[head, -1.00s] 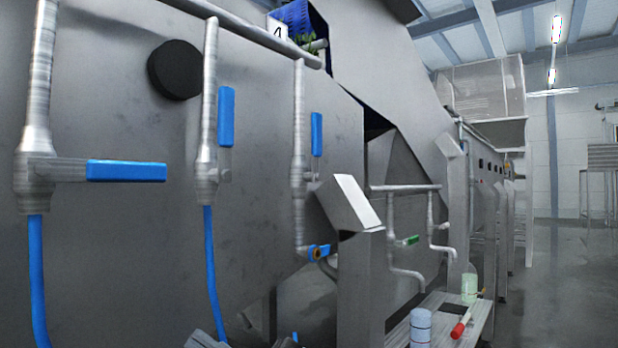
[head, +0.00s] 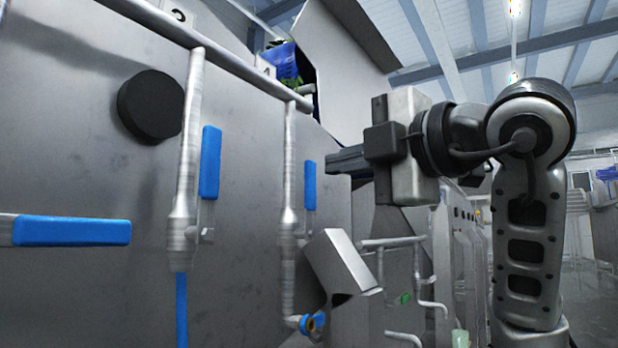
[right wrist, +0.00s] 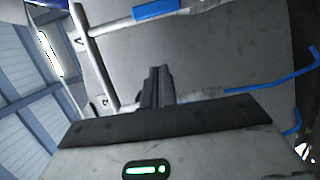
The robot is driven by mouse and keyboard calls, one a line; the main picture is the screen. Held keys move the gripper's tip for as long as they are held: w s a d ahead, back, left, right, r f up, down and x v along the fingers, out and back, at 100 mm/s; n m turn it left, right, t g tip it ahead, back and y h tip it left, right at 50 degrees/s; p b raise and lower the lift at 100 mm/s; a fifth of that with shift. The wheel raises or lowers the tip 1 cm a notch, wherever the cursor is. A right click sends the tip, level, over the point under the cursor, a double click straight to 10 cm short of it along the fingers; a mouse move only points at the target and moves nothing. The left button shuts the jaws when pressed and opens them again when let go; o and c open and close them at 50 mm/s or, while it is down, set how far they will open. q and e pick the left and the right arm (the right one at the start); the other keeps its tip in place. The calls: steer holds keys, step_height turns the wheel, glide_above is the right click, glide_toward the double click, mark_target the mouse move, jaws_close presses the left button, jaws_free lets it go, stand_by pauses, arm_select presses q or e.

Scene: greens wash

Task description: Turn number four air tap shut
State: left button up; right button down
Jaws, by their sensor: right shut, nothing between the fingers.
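The white number plate marked 4 (head: 265,68) sits above the right-hand pipe (head: 290,150) on the steel panel. That pipe's tap has a blue lever (head: 310,185) standing upright, in line with the pipe. My right gripper (head: 330,161) is shut and empty, pointing left, slightly above and right of this lever and apart from it in the picture. In the right wrist view the shut fingers (right wrist: 157,75) stand in front of the panel and hide part of one pipe. A blue lever (right wrist: 155,10) shows at the top there; I cannot tell whose. My left gripper is out of view.
A neighbouring tap has an upright blue lever (head: 210,162); another lever (head: 72,231) lies crosswise at far left. A black round knob (head: 151,105) juts from the panel. A slanted steel box (head: 340,262) stands below the number four lever. Lower pipes (head: 393,243) run behind it.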

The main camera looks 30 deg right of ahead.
mark_target(312, 177)
steer(key=w+p, duration=0.1)
steer(key=w, duration=0.2)
steer(key=w+d+p, duration=0.1)
steer(key=w, duration=0.6)
steer(key=shift+d+p, duration=0.4)
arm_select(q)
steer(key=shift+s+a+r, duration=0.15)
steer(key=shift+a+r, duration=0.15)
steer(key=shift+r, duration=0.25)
arm_select(e)
steer(key=shift+w+d, duration=0.15)
steer(key=shift+d, duration=0.1)
